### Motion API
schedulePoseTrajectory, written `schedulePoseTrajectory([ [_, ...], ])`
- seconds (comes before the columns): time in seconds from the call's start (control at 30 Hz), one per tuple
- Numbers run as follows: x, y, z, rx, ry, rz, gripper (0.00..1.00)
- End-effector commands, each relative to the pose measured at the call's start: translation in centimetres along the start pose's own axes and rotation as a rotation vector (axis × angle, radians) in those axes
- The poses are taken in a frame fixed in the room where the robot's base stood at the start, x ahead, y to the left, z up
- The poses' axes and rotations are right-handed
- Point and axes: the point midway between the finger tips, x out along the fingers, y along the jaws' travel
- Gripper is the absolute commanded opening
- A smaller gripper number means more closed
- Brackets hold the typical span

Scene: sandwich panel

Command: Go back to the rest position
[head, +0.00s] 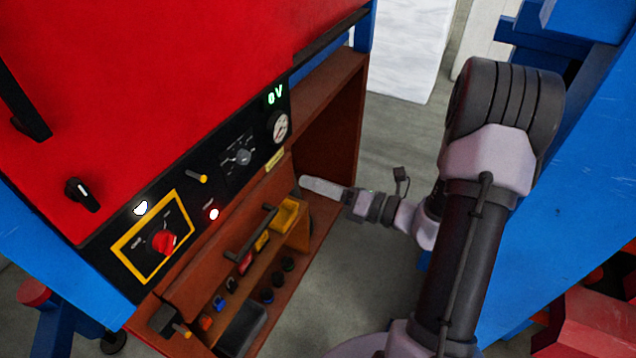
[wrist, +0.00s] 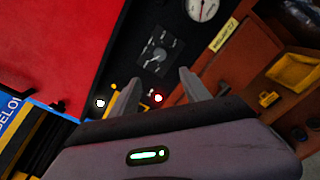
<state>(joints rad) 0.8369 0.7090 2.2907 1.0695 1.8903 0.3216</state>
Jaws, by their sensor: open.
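My gripper (head: 322,187) is at the end of my arm, in front of the right part of the black control panel (head: 225,165) in the head view. In the wrist view my gripper (wrist: 160,92) shows two fingers spread apart with nothing between them. The fingers point toward the panel, with the rotary selector (wrist: 155,58) and a lit red lamp (wrist: 157,98) beyond them. I cannot tell the exact gap to the panel, but no contact shows.
A red knob (head: 164,242) sits in a yellow frame on the panel. A gauge (head: 278,127) and a green display (head: 275,95) are at its right end. Below is a brown shelf with a yellow bin (head: 287,215). Grey floor (head: 385,270) is open between cabinet and arm.

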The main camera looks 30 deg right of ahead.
Motion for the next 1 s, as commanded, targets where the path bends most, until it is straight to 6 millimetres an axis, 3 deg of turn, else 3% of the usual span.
schedulePoseTrajectory([
  [0.4,0.1,0.2,-0.1,-0.009,0.009,0.005,0.55],
  [0.47,0.8,1.3,-1.0,-0.063,0.061,0.032,0.55],
  [0.53,2.2,4.6,-3.7,-0.218,0.211,0.114,0.55],
  [0.57,2.8,6.5,-5.5,-0.322,0.303,0.166,0.55],
  [0.6,3.0,9.3,-8.7,-0.498,0.447,0.251,0.55],
  [0.67,1.9,12.5,-13.8,-0.816,0.674,0.392,0.55],
  [0.7,0.5,13.7,-16.6,-1.036,0.806,0.481,0.55],
  [0.77,-1.9,14.3,-19.7,-1.376,0.975,0.602,0.55],
  [0.87,-5.0,13.7,-21.3,-1.915,1.167,0.747,0.55],
  [1.0,-6.8,13.3,-20.0,-2.450,1.279,0.819,0.55],
])
